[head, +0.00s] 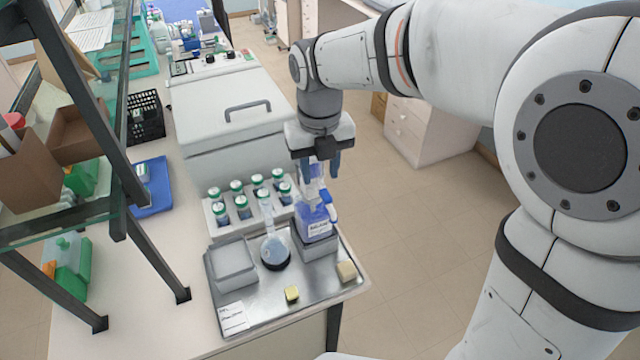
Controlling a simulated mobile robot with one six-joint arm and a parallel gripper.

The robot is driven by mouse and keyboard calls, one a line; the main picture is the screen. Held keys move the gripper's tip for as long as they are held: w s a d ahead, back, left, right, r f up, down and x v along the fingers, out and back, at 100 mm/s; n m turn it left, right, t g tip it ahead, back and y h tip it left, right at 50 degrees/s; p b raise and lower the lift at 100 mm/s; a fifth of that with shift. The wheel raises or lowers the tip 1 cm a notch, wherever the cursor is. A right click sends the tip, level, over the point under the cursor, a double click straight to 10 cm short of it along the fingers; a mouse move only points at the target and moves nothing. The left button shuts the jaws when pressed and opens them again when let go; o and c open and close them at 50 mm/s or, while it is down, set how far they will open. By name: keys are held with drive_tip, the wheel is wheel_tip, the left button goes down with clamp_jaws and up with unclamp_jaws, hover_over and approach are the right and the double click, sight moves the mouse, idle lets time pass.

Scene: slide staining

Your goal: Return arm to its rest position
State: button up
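My gripper (320,170) points down from the end of my arm, over the back right of the metal tray. Its two dark blue fingers are apart. A clear, labelled bottle with blue liquid (316,222) stands upright just below it on a grey block (318,250). The bottle's top overlaps the fingers in the picture, and I cannot tell whether it lies between them or behind them. My arm reaches in from the right, stretched out over the floor to the bench.
The metal tray (262,308) also holds a flask with dark liquid (275,250), a grey box (233,264) and small yellow and beige blocks. Behind are several green-capped vials in a rack (212,219) and a large lidded instrument (215,105). A shelf frame (150,245) stands left. Floor (420,230) is clear right.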

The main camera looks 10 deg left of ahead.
drive_tip(key=shift+r, duration=0.95)
drive_tip(key=s+d+f+n+t+b, duration=0.1)
drive_tip(key=s+d+f+n+b, duration=0.1)
drive_tip(key=d+n, duration=0.5)
drive_tip(key=s+d+f+n+t+b, duration=0.1)
drive_tip(key=s+d+f+n+b, duration=0.2)
drive_tip(key=n, duration=1)
drive_tip(key=s+d+f+n+t+b, duration=0.1)
drive_tip(key=s+d+f+n+b, duration=0.1)
drive_tip(key=s+d+n, duration=0.5)
drive_tip(key=d+f+n, duration=0.1)
drive_tip(key=d+n, duration=0.2)
drive_tip(key=d, duration=0.3)
drive_tip(key=shift+d+f+n, duration=0.15)
drive_tip(key=shift+f+n, duration=0.25)
